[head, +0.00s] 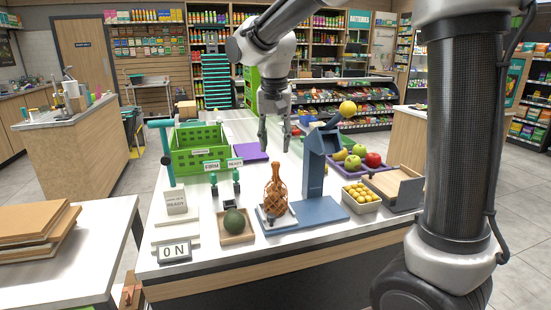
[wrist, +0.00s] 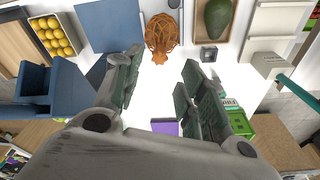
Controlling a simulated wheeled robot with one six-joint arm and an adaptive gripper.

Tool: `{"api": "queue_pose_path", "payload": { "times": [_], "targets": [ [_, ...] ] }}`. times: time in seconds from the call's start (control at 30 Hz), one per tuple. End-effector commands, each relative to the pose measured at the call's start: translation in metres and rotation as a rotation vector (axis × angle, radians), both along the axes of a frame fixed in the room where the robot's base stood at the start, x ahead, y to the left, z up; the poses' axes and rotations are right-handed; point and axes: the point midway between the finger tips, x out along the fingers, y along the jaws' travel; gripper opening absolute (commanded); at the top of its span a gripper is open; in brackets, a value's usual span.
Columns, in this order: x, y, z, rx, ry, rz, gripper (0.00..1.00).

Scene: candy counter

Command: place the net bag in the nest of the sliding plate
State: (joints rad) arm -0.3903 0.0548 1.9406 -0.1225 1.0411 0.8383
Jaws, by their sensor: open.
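The orange net bag (head: 275,197) stands upright, its neck gathered at the top, on a small pale plate with a blue-grey rim (head: 262,222) at the counter's front. This looks like the sliding plate; the bag hides its middle, so I cannot tell how the bag sits in any nest. The plate adjoins the blue base (head: 318,212) of a tall blue stand (head: 314,165). My gripper (head: 274,142) is open and empty, pointing down, above and behind the bag. In the wrist view the bag (wrist: 161,38) lies beyond the open fingers (wrist: 160,78), apart from them.
An avocado (head: 234,222) lies in a wooden tray left of the bag. A green crate (head: 197,160) and teal post (head: 166,150) stand behind left.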

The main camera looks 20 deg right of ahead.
Motion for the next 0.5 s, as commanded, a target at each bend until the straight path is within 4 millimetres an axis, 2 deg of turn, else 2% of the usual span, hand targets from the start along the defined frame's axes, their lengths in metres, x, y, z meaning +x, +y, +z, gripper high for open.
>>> {"api": "queue_pose_path", "payload": {
  "times": [0.13,0.37,0.47,0.5],
  "targets": [
    [-0.003,0.001,0.02,0.001,0.0,0.0,0.41],
    [-0.006,0.0,0.029,0.001,0.0,0.0,0.41],
    [-0.019,-0.015,0.034,0.007,-0.01,0.018,0.41],
    [-0.029,-0.026,0.037,0.011,-0.02,0.033,0.41]
  ]
}}
